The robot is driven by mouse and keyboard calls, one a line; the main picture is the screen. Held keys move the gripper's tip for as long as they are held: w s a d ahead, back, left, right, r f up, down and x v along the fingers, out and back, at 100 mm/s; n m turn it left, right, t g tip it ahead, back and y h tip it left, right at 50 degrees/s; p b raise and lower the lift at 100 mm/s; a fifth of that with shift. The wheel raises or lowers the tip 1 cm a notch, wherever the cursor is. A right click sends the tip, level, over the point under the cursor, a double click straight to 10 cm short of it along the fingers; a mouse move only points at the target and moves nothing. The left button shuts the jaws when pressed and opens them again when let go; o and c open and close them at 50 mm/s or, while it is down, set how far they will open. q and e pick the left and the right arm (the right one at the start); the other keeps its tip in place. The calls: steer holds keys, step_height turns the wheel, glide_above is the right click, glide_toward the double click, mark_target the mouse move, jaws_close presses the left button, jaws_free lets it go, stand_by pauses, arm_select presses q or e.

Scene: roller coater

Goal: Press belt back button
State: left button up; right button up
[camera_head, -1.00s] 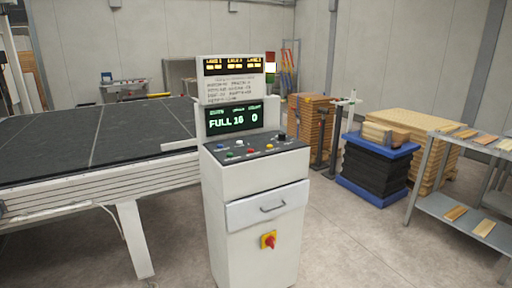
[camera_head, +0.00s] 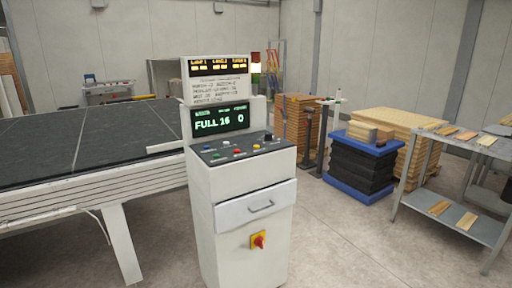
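A white control cabinet (camera_head: 243,190) stands upright near the middle of the head view. Its dark sloped panel (camera_head: 243,150) carries several small coloured buttons, among them a blue one, a green one (camera_head: 216,156), a red one and a yellow one (camera_head: 256,146), plus a black knob (camera_head: 268,137). The labels are too small to read, so I cannot tell which is the belt back button. A green display (camera_head: 220,120) above reads "FULL 16" and "0". Neither of my grippers is in view.
A dark conveyor bed (camera_head: 85,140) with a white frame fills the left. At right stand a blue-topped stack (camera_head: 360,160), wood stacks (camera_head: 297,120) and a grey metal shelf (camera_head: 450,222) with boards. The floor (camera_head: 345,240) in front of the stack is clear.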

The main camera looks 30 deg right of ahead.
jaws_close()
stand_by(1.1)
